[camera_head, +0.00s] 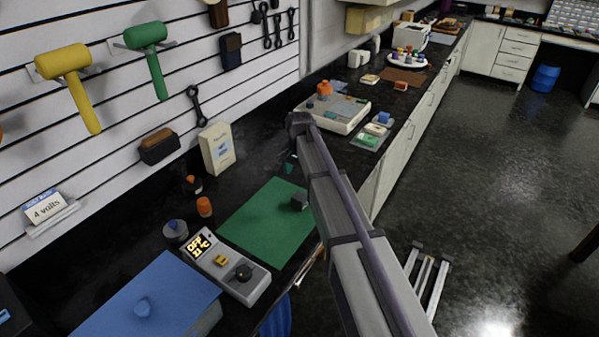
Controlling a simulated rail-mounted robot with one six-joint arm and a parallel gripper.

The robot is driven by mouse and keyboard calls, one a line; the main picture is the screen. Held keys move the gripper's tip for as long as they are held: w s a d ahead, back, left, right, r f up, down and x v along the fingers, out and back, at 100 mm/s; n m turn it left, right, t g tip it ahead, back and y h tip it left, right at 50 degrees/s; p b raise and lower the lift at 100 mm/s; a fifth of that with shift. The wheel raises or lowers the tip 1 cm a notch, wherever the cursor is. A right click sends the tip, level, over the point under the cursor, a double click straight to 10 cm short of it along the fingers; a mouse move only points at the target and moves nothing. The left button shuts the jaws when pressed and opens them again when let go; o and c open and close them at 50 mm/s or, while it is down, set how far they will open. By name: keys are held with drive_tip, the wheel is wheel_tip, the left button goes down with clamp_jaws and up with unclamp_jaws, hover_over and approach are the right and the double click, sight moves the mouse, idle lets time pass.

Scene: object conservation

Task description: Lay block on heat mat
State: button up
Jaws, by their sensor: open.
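A green mat (262,228) lies flat on the black bench, with a control box (232,268) reading OFF and 21 °C at its near edge; I take it for the heat mat. A small dark grey block-like thing (298,201) shows at the mat's right side, next to my arm, which partly borders it. I cannot tell for sure that it is the block, or whether it rests on the mat. My arm reaches from the lower right to a dark joint above the bench. My gripper's fingers cannot be made out; they seem hidden behind the arm.
A blue-topped box (165,292) and small orange-capped jars (204,207) stand near the mat. A white carton (217,148) is by the wall. A cream device (345,115) and a tray of small items (372,135) lie farther along. Most of the mat is bare.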

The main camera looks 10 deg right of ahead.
drive_tip(key=s+n, duration=0.9)
drive_tip(key=s, duration=1.9)
drive_tip(key=shift+a+r+b, duration=0.15)
drive_tip(key=shift+a+b, duration=0.05)
drive_tip(key=shift+b, duration=0.25)
